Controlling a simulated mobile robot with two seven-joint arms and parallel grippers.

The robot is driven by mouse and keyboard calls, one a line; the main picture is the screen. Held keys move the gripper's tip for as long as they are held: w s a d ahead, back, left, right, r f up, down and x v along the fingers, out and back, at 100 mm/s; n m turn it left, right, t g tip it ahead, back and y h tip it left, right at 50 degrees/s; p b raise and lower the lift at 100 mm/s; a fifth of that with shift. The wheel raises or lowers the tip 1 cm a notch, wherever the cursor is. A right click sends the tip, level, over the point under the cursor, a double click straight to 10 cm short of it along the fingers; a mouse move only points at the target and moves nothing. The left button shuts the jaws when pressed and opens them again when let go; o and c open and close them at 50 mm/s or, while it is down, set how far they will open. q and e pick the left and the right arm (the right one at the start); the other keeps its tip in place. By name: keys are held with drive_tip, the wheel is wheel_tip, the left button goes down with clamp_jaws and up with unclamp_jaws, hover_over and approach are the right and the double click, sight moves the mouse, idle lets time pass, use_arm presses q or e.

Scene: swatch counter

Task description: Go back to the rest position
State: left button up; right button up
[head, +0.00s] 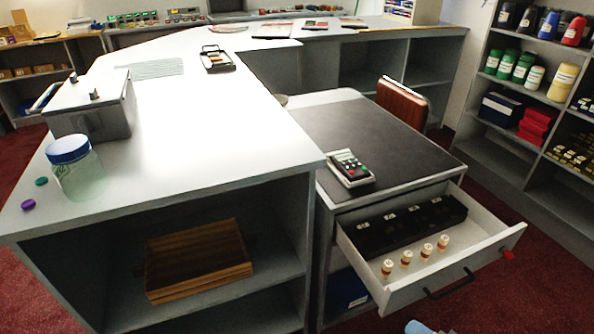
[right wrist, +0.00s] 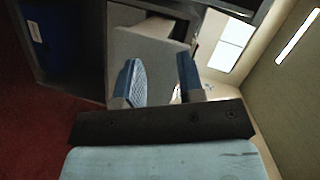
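My right gripper (right wrist: 160,82) shows in the right wrist view with its two blue-padded fingers apart and nothing between them. A pale grey surface and dark openings of furniture lie beyond its fingers. A small light blue piece, probably of my right arm, shows at the bottom edge of the head view. My left gripper is in neither view.
A drawer (head: 509,238) stands pulled out below the dark desk top (head: 385,137), holding a black tray (head: 381,237) and several small stamps. A jar (head: 80,178) and metal box (head: 92,110) stand on the white counter (head: 190,120). Shelves line the right.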

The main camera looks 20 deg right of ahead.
drive_tip(key=w+a+n+g, duration=0.2)
drive_tip(key=a+n, duration=0.5)
drive_tip(key=a, duration=0.2)
drive_tip(key=w+a+n+g, duration=0.1)
drive_tip(key=w+a+n, duration=0.1)
drive_tip(key=a+n, duration=0.55)
use_arm(q)
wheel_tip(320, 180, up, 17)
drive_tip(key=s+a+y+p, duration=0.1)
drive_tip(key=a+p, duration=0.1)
drive_tip(key=p, duration=2.4)
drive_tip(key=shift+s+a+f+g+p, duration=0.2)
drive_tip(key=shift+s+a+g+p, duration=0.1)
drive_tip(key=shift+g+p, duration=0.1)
use_arm(e)
wheel_tip(320, 180, up, 16)
drive_tip(key=s+d+h, duration=0.1)
drive_tip(key=shift+s+m+g, duration=0.35)
drive_tip(key=shift+m+g, duration=0.05)
drive_tip(key=shift+m, duration=0.05)
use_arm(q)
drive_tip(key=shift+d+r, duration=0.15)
use_arm(e)
drive_tip(key=shift+r, duration=0.15)
